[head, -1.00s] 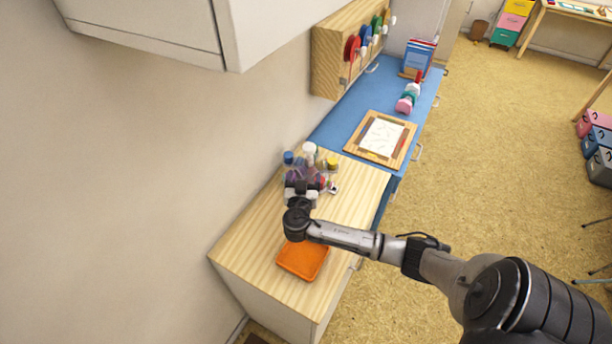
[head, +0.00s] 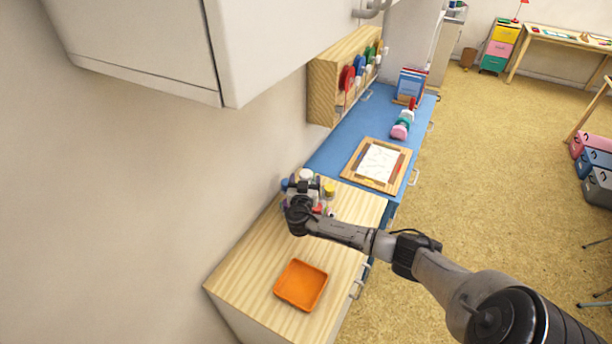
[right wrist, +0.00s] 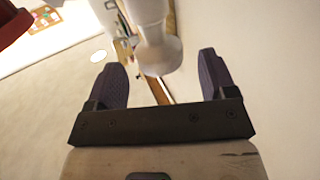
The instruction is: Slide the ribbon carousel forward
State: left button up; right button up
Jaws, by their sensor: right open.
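A cluster of small pieces with blue (head: 286,184), white (head: 306,174) and yellow (head: 329,191) tops stands at the back of the light wood counter (head: 245,270). I take it to be the ribbon carousel, but my arm covers much of it and I cannot be sure. My right gripper (head: 302,188) is over the cluster's near side. In the right wrist view, its two purple fingers (right wrist: 160,80) are apart. A white, flared, spool-like piece (right wrist: 156,38) shows between and beyond them; contact cannot be told. My left gripper is not in view.
An orange tray (head: 301,262) lies on the counter nearer me, with bare wood around it. A wood-framed board (head: 351,172) lies on the blue counter (head: 328,153) beyond. A wooden rack of coloured discs (head: 323,95) is on the wall. A white cabinet (head: 270,45) overhangs at upper left.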

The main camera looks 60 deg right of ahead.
jog(key=shift+x, duration=1.5)
jog(key=shift+c, duration=0.2)
grip_shut()
